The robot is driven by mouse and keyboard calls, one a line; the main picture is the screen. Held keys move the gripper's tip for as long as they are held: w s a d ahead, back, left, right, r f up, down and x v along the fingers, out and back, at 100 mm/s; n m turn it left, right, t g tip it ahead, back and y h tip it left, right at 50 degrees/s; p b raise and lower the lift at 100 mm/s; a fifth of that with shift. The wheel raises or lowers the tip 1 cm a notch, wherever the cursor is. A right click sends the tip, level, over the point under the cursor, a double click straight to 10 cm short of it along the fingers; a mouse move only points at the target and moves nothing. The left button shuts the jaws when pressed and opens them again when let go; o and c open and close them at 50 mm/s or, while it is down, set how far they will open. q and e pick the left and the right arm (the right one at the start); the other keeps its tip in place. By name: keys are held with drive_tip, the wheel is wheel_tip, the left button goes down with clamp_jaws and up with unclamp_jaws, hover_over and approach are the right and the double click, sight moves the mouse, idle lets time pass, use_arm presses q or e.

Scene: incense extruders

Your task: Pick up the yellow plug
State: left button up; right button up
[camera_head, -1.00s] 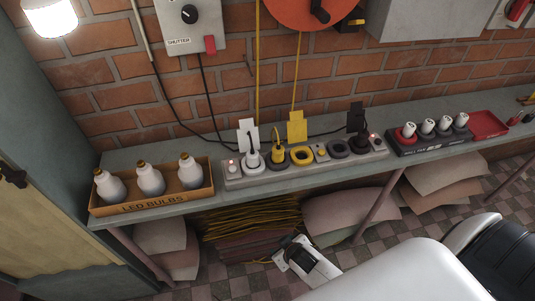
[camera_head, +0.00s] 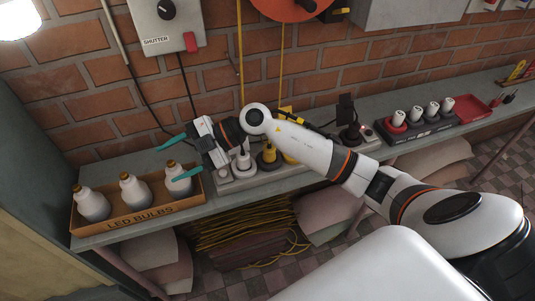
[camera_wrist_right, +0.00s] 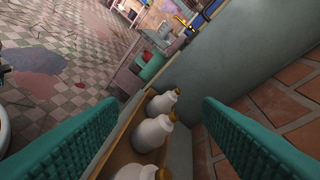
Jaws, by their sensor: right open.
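The yellow plug (camera_head: 269,154) stands upright in the grey power strip (camera_head: 236,183) on the bench, partly behind my right arm. A white plug (camera_head: 242,160) is to its left. My right gripper (camera_head: 178,159) is open and empty, with its teal fingers pointing left, above the bench near the bulb box and left of the yellow plug. In the right wrist view my two teal fingers (camera_wrist_right: 155,145) are wide apart with bulbs seen beyond them; the yellow plug is not seen there. My left gripper is not in view.
The LED bulb box (camera_head: 150,217) with three bulbs (camera_head: 134,190) stands at the bench's left end; it also shows in the wrist view (camera_wrist_right: 122,138). A dark holder (camera_head: 425,137) and red tray (camera_head: 472,110) lie farther right. A brick wall stands behind.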

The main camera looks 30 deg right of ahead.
drive_tip(key=w+d+f+g+h, duration=0.2)
drive_tip(key=d+f+h, duration=0.2)
drive_tip(key=d+h, duration=0.45)
drive_tip(key=m+g+h, duration=0.1)
drive_tip(key=m+h, duration=0.4)
drive_tip(key=h, duration=0.1)
approach(269, 150)
drive_tip(key=shift+w+d+y, duration=0.25)
drive_tip(key=shift+w+d, duration=0.25)
drive_tip(key=shift+w, duration=0.3)
wheel_tip(269, 150, down, 6)
drive_tip(key=shift+p, duration=0.55)
drive_tip(key=f, duration=0.2)
drive_tip(key=f+p, duration=0.1)
drive_tip(key=f, duration=0.1)
drive_tip(key=shift+s+f, duration=0.25)
drive_tip(key=shift+f, duration=0.5)
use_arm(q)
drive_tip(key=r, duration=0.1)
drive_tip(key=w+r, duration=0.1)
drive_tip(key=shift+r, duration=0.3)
use_arm(e)
drive_tip(key=c, duration=1.1)
